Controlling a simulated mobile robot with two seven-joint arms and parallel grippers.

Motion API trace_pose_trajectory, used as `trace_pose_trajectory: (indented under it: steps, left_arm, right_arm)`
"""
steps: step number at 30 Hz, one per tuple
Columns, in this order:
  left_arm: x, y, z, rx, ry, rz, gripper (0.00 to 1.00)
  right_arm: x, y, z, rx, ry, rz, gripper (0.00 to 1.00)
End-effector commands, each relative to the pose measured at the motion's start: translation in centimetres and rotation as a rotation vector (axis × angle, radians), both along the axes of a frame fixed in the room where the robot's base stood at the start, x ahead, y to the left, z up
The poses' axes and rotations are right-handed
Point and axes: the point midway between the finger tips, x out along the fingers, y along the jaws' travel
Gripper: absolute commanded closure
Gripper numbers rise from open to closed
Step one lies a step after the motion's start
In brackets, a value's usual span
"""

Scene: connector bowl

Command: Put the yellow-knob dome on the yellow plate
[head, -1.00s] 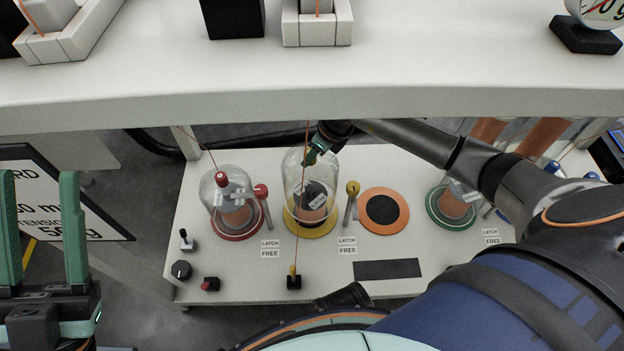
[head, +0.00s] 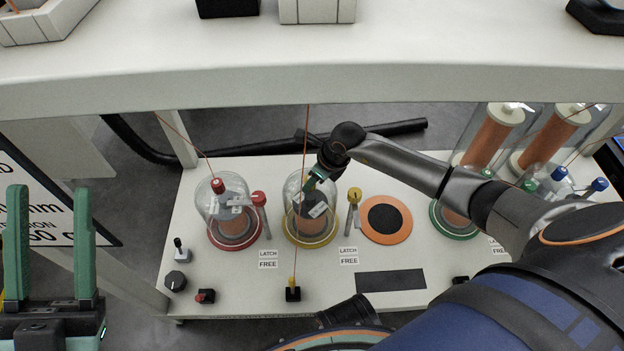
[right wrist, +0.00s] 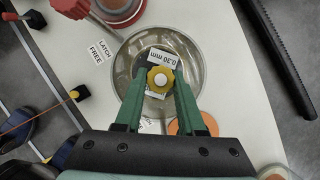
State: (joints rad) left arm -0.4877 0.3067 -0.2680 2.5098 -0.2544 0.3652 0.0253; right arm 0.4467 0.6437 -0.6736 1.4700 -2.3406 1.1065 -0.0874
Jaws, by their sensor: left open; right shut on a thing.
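The clear yellow-knob dome (head: 291,205) stands upright around a spool over the yellow plate (head: 311,242). Its lower rim is at or very near the plate; I cannot tell whether it touches. My right gripper (head: 312,182) is at the dome's top and hides its knob in the head view. In the right wrist view the right gripper (right wrist: 160,88) is shut on the yellow knob (right wrist: 161,77), with the round dome (right wrist: 195,60) below. My left gripper (head: 50,245) is open and empty at the far left, away from the dome.
A red-knob dome (head: 212,207) stands on a red plate at left. A yellow-headed latch post (head: 353,200) stands close right of the yellow plate, beside an orange disc (head: 386,219). A green plate (head: 458,232) is further right. A shelf (head: 300,80) overhangs the back; a thin cord crosses in front.

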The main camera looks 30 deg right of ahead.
Motion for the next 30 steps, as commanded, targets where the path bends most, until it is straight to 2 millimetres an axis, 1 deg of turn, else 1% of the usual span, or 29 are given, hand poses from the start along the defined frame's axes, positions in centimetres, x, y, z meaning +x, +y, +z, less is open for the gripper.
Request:
trace_pose_trajectory:
  steps: [1, 2, 9, 16, 19, 23, 30]
  left_arm:
    - [0.0, 0.0, 0.0, -0.001, 0.000, 0.001, 0.50]
    - [0.0, 0.0, 0.0, -0.001, 0.000, 0.000, 0.50]
    - [0.0, 0.1, 0.0, -0.003, 0.001, 0.003, 0.50]
    - [0.1, 0.2, 0.0, -0.004, 0.000, 0.006, 0.50]
    - [0.1, 0.2, 0.2, -0.004, 0.001, 0.006, 0.50]
    - [0.1, 0.3, 1.7, -0.012, 0.002, 0.004, 0.50]
    - [-0.1, 0.8, 4.9, -0.041, -0.008, -0.005, 0.50]
  right_arm:
    - [0.1, 0.0, -0.1, 0.001, -0.002, 0.000, 1.00]
    - [0.0, 0.0, -0.1, 0.000, 0.000, 0.001, 0.58]
    - [0.0, 0.0, -0.1, 0.000, 0.000, 0.001, 0.31]
    - [0.0, 0.0, -0.1, 0.000, 0.000, 0.000, 0.31]
    - [-0.1, -0.1, 0.5, -0.001, 0.000, 0.000, 0.31]
    - [-0.7, -0.5, 2.5, -0.003, 0.000, 0.001, 0.31]
    - [-2.4, -1.5, 7.5, -0.004, -0.001, 0.001, 0.31]
